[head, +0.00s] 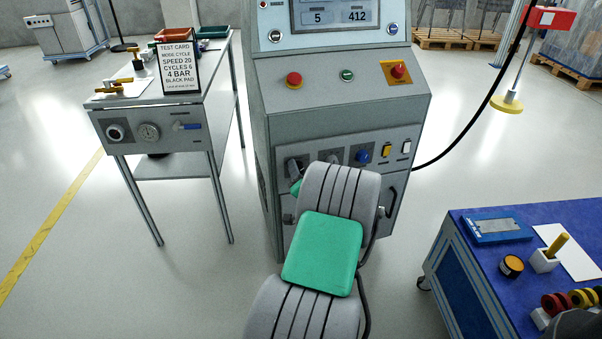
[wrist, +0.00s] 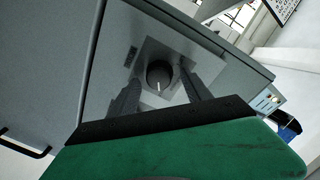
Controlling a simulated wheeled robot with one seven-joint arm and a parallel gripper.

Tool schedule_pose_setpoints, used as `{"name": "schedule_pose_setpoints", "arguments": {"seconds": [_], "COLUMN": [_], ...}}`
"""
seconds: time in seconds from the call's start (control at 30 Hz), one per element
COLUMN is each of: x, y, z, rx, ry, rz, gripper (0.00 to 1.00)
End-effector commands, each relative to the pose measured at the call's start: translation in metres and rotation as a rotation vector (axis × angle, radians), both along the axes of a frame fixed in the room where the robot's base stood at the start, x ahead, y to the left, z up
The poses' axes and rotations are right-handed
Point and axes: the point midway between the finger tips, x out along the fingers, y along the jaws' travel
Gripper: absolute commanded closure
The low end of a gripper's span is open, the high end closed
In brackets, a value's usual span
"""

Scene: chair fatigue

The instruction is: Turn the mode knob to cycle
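In the wrist view a round dark knob (wrist: 159,75) with a white pointer line sits on a light square plate on the grey machine front. The line points down in the picture. My gripper (wrist: 160,84) is open, with one finger on each side of the knob and gaps showing between. In the head view my grey and green arm reaches to the left end of the machine's lower control strip (head: 348,157). It hides most of the knob and my fingertips there.
A test card (head: 177,67) on the left table reads "mode cycle". A blue-topped bench (head: 480,260) stands right; floor between is clear.

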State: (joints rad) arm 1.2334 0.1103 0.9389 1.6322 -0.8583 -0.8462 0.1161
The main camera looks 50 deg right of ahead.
Motion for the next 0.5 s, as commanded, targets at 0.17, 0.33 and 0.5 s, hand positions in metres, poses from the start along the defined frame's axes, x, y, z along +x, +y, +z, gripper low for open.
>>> {"name": "schedule_pose_setpoints", "arguments": {"seconds": [0.17, 0.33, 0.5], "x": [0.000, -0.010, -0.038], "y": [0.000, 0.008, 0.030], "z": [0.000, 0.000, 0.002], "rx": [0.000, 0.003, 0.004], "ry": [0.000, 0.002, 0.000], "rz": [0.001, -0.001, -0.005], "gripper": [0.43, 0.43, 0.43]}}
